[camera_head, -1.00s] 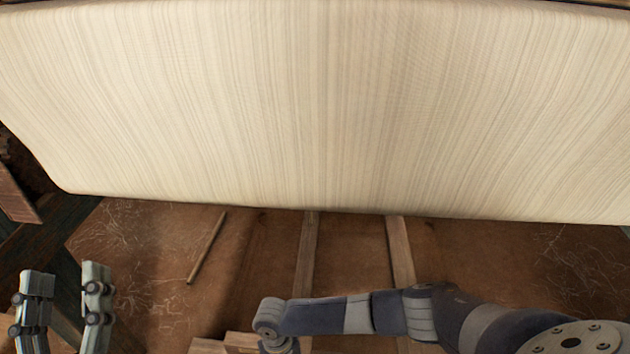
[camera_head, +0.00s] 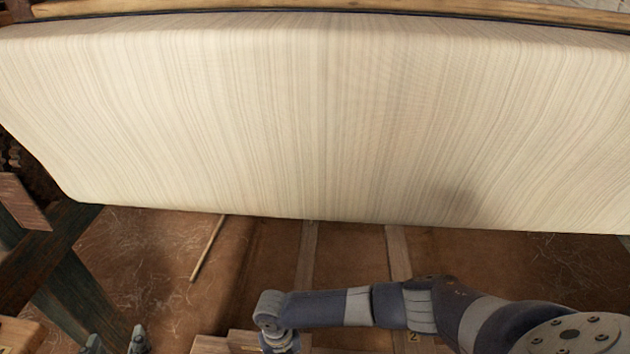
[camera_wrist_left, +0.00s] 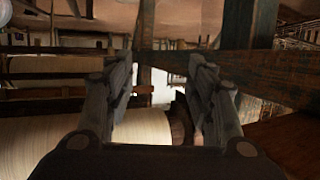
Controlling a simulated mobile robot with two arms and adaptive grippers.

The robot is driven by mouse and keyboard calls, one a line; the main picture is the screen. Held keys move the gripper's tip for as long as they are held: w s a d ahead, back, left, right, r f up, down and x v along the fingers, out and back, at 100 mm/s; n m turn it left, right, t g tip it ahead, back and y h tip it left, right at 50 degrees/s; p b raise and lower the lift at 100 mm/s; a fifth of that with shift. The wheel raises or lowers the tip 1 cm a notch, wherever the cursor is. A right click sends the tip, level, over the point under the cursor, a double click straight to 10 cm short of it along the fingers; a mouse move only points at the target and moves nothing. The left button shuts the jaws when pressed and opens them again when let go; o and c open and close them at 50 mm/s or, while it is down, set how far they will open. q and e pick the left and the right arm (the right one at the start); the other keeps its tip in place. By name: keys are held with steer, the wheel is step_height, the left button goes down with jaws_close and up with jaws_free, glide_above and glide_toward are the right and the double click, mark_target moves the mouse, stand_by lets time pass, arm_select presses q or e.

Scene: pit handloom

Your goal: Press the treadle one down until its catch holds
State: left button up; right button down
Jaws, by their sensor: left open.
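Two wooden treadle bars run from under the cloth in the head view. The right bar (camera_head: 398,255) has a plate marked 2 at its near end. The left bar (camera_head: 306,256), apparently treadle one, has its near end hidden behind my right arm. I cannot see its catch. My left gripper (camera_head: 115,343) is at the bottom left edge, well left of the bars, with only its fingertips showing. In the left wrist view its fingers (camera_wrist_left: 165,65) are apart with nothing between them.
Striped cream cloth (camera_head: 320,120) spans the view above the treadles. A dark timber frame (camera_head: 60,265) stands at left, near my left gripper. A thin stick (camera_head: 207,248) lies on the brown floor. Wooden blocks (camera_head: 240,338) sit at the bottom, beside my right arm.

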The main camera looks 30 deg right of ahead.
arm_select(q)
steer(key=s+a+f+g+y+p, duration=0.2)
steer(key=s+a+f+g, duration=0.1)
steer(key=s+f+g, duration=0.4)
step_height(320, 180, down, 2)
steer(key=s, duration=0.2)
steer(key=shift+s+a+f, duration=0.15)
steer(key=shift+s+a, duration=0.15)
steer(key=shift+a, duration=0.1)
